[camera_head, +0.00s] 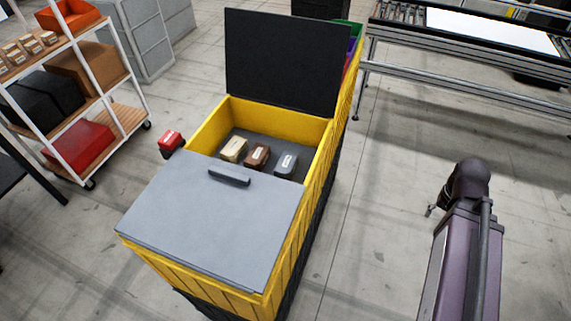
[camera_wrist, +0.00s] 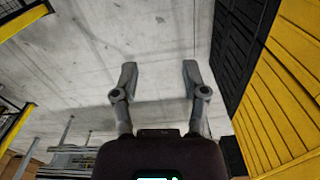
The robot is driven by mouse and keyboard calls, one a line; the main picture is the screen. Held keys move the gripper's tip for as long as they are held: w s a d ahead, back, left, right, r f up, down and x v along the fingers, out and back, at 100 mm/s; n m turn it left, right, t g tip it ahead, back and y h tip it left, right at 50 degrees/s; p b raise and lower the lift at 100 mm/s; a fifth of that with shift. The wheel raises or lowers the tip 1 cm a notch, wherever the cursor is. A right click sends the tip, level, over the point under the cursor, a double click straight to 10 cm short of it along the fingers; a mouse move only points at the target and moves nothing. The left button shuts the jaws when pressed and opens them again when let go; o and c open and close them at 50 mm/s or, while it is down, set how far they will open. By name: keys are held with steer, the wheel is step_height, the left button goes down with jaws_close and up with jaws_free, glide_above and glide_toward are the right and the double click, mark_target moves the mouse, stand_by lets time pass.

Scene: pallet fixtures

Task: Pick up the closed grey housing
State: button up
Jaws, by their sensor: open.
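The grey housing (camera_head: 286,164) is a small box with a pale label on top. It stands upright at the right of a row of three on the dark floor of the yellow crate (camera_head: 213,127). A brown housing (camera_head: 257,156) and a cream housing (camera_head: 234,149) stand to its left. My gripper (camera_wrist: 159,78) is open and empty in the wrist view, with bare concrete floor between its fingers. The crate's yellow wall and black base are at the right of that view. In the head view my arm stands well right of the crate, outside it, and its fingers are mostly hidden.
A grey lid (camera_head: 210,220) with a dark handle (camera_head: 229,177) covers the crate's near half. A black panel (camera_head: 281,62) stands upright behind the opening. A red box (camera_head: 170,139) is left of the crate. Shelves (camera_head: 118,122) stand left, a conveyor (camera_head: 470,60) back right.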

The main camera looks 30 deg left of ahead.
steer(key=o, duration=0.6)
steer(key=shift+w+a, duration=0.1)
steer(key=w+a+r+p, duration=0.2)
steer(key=a, duration=0.7)
steer(key=w+a+r+n+p, duration=0.1)
steer(key=w+a, duration=0.2)
steer(key=a, duration=0.5)
steer(key=w+a+r+p, duration=0.2)
steer(key=a, duration=0.7)
steer(key=s+a, duration=0.2)
steer(key=a, duration=0.9)
steer(key=s+a, duration=0.2)
steer(key=a, duration=0.9)
steer(key=shift+s+r+p, duration=0.3)
steer(key=shift+r+p, duration=0.15)
steer(key=shift+f, duration=0.1)
